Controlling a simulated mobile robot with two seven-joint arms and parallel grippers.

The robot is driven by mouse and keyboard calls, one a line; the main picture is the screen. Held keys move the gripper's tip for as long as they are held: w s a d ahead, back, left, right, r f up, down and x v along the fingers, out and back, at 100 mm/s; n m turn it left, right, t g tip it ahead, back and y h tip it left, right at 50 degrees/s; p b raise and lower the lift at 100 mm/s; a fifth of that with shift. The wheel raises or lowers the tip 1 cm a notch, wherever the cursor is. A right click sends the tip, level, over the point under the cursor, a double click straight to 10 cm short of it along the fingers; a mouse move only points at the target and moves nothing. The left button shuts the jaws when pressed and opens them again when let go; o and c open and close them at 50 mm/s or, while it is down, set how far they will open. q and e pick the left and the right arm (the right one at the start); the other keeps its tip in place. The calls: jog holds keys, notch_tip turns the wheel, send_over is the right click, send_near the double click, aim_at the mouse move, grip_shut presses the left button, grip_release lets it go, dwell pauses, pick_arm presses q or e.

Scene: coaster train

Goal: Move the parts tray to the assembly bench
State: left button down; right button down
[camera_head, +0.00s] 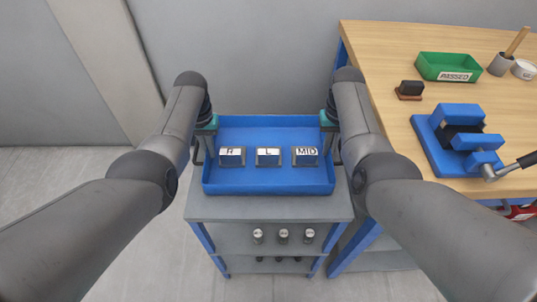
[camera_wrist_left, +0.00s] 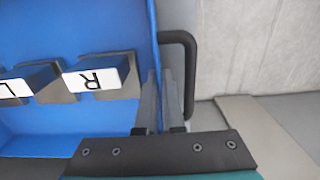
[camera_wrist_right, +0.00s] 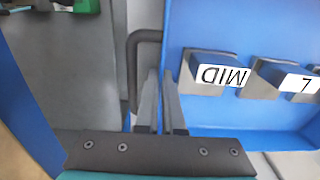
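The blue parts tray (camera_head: 270,186) sits level on top of a grey cart (camera_head: 270,206). It holds three dark blocks labelled R (camera_head: 232,157), L (camera_head: 268,157) and MID (camera_head: 305,156). My left gripper (camera_wrist_left: 159,74) is at the tray's left side, its two fingers close together at the side wall beside a black handle (camera_wrist_left: 190,75). My right gripper (camera_wrist_right: 160,72) is placed the same way at the right side, beside the other handle (camera_wrist_right: 132,70). Both appear shut on the tray's wall; the fingertip contact is partly hidden. The wooden assembly bench (camera_head: 390,50) is at right.
Several small cylinders (camera_head: 283,236) stand on the cart's lower shelves.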

pick_arm(q)
jog(key=shift+w+r, duration=0.1)
jog(key=shift+r, duration=0.15)
pick_arm(e)
jog(key=shift+w+r, duration=0.1)
jog(key=shift+r, duration=0.15)
